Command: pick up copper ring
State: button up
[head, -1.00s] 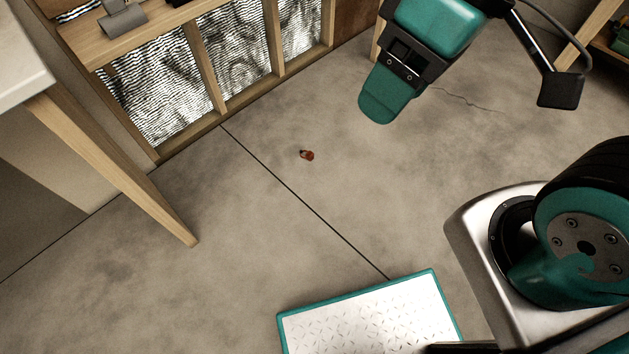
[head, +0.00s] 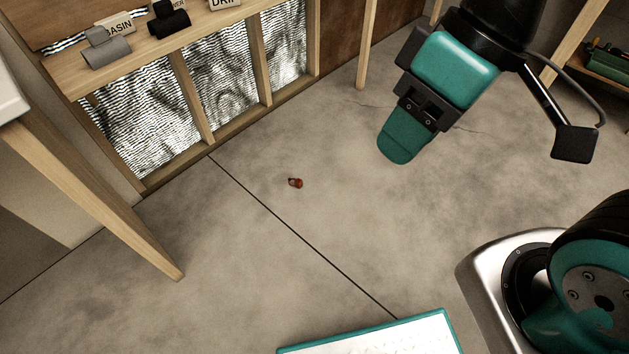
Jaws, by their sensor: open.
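A small copper-coloured piece (head: 296,183), which looks like the copper ring, lies on the bare concrete floor near the middle of the head view. It is small, with a dark part at its left end. My gripper (head: 398,145) is up and to the right of it in the picture, with teal fingers pointing down. The gripper is apart from the ring and open, though only one finger shows clearly from this side. Nothing is seen between the fingers.
A wooden shelf (head: 130,52) with labelled holders stands along the wall at the upper left, above foil-faced wall bays. A table leg (head: 120,215) stands at the left. Another wooden shelf (head: 598,75) is at the upper right. The floor around the copper piece is clear.

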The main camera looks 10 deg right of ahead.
aim_at(297, 183)
jog(key=z, duration=0.5)
jog(key=i, duration=1.3)
jog(key=u, duration=2.15)
